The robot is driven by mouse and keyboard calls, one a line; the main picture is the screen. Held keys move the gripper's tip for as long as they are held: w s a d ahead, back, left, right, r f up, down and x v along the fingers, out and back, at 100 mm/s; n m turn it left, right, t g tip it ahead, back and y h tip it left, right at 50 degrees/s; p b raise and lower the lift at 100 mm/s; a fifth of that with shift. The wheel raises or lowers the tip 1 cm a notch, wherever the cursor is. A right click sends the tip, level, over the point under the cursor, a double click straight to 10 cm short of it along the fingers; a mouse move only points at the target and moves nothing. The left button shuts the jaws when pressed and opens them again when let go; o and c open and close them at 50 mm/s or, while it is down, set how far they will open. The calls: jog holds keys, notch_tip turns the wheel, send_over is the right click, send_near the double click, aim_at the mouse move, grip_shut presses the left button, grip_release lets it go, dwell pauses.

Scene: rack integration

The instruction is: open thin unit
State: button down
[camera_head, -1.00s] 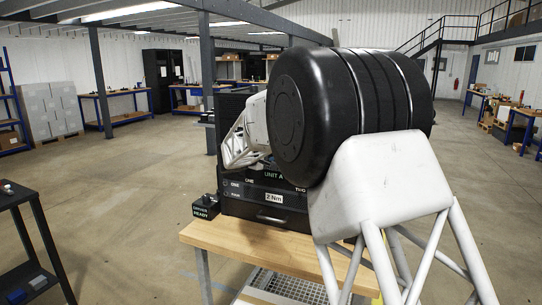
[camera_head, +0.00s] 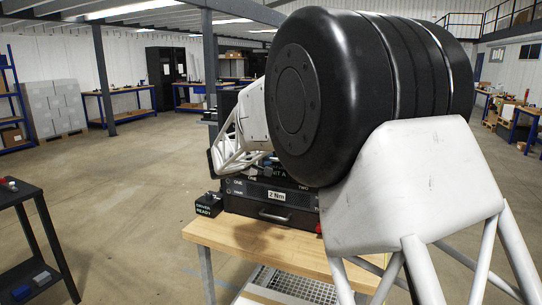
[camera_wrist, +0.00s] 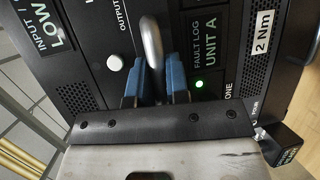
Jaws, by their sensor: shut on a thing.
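My gripper (camera_wrist: 155,85) has two blue fingertips shut on a silver loop handle (camera_wrist: 152,40) in the wrist view. The handle stands between a dark panel with a round white button and a panel marked FAULT LOG UNIT A (camera_wrist: 210,50), with a green light. Which panel carries the handle I cannot tell. In the head view the dark rack (camera_head: 232,205) stands on the bench, with UNIT A lettering just above the 2 Nm unit (camera_head: 250,207). My arm covers most of the rack there and hides the fingertips.
The wooden bench top (camera_head: 245,242) carries the rack. A small DRIVER READY box (camera_head: 208,205) stands at the rack's left. A dark side table (camera_head: 20,192) is at far left. The floor between them is open.

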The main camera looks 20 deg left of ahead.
jog(key=s, duration=1.1)
jog(key=c, duration=1.1)
grip_release()
jog(key=shift+s+a, duration=0.1)
jog(key=shift+v, duration=3.8)
